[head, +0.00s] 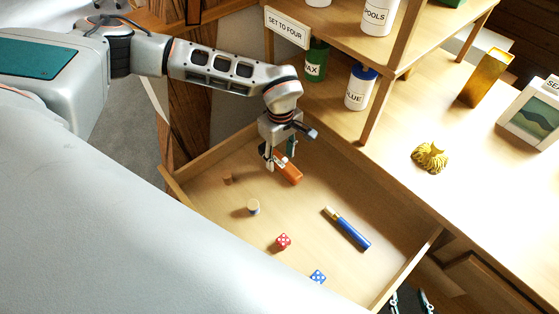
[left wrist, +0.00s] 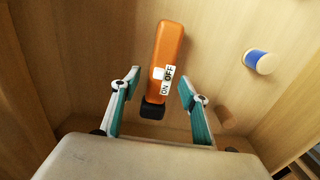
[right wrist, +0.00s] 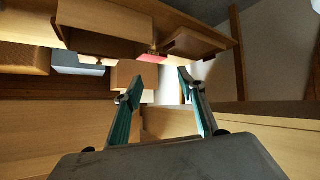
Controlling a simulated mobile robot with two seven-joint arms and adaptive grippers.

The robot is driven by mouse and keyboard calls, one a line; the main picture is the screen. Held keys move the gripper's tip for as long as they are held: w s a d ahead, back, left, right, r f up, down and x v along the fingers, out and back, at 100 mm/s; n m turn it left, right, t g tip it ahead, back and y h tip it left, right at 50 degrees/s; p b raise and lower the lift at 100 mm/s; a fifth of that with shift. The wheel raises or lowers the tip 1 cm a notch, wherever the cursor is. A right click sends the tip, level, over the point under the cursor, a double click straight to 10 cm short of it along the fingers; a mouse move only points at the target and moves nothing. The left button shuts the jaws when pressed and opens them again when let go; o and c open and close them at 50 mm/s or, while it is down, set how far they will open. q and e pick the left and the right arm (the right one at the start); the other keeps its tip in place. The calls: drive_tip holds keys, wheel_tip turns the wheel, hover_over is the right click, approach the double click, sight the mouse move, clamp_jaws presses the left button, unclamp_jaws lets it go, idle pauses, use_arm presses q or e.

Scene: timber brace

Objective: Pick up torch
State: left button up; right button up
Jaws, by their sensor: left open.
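The torch is an orange body with a dark end and a white ON/OFF label; it lies in the open drawer in the head view (head: 291,175) and the left wrist view (left wrist: 168,48). My left gripper (head: 279,160) is open above the drawer's far left part, close over the torch. In the left wrist view its fingers stand apart on either side of the torch's dark end; I cannot tell whether they touch it. My right gripper (right wrist: 160,84) is open and empty in the right wrist view, and partly shows at the head view's bottom edge.
The drawer (head: 215,155) also holds a blue stick with a yellow end (head: 348,228), a red die (head: 283,241), a blue die (head: 318,277) and small cylinders (head: 253,207). Shelves with labelled jars (head: 361,88) stand behind it. A golden ornament (head: 430,157) sits on the desk.

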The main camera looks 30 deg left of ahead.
use_arm(q)
drive_tip(key=shift+f, duration=0.45)
drive_tip(key=shift+r, duration=0.1)
clamp_jaws()
